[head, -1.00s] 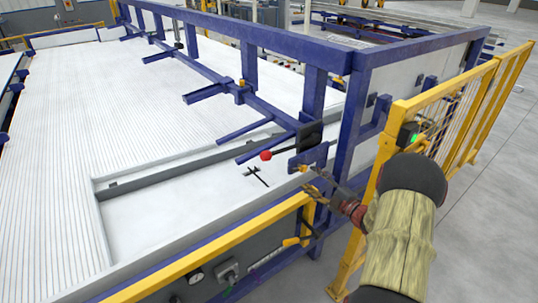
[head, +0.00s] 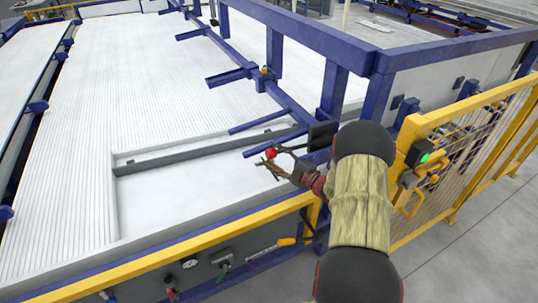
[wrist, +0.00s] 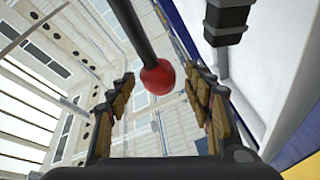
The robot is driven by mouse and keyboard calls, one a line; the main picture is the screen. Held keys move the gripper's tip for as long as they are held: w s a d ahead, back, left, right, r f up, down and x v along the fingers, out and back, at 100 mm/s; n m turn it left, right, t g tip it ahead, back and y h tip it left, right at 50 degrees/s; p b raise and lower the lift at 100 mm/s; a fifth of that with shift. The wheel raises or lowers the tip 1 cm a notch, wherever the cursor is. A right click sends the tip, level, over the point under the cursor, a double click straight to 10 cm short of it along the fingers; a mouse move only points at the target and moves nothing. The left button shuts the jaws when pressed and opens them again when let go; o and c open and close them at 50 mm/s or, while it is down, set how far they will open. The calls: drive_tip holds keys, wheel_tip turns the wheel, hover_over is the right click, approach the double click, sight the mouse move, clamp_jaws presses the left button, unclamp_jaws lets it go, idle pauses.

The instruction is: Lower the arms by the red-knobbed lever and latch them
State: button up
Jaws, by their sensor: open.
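The red knob (head: 271,154) sits at the end of a dark lever (head: 292,148) that joins the blue frame near a dark plate (head: 322,135). In the wrist view the red knob (wrist: 158,77) lies between the open fingers of my gripper (wrist: 165,100), with the lever (wrist: 130,28) running up out of view. In the head view my gripper (head: 268,168) is open around or just beside the knob; no finger visibly touches it. The blue arms (head: 231,76) stick out from the long blue bar over the white bed. The latch cannot be made out for certain.
A yellow rail (head: 170,258) runs along the near edge above a panel with a gauge (head: 189,263) and valves. A yellow mesh fence (head: 470,145) with a green-lit box (head: 420,155) stands at the right. Blue posts (head: 334,88) rise behind the lever.

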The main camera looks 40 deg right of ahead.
drive_tip(key=shift+w+a, duration=0.1)
drive_tip(key=shift+w, duration=1.1)
drive_tip(key=shift+c, duration=1)
drive_tip(key=c, duration=1.1)
drive_tip(key=shift+a+f, duration=0.1)
clamp_jaws()
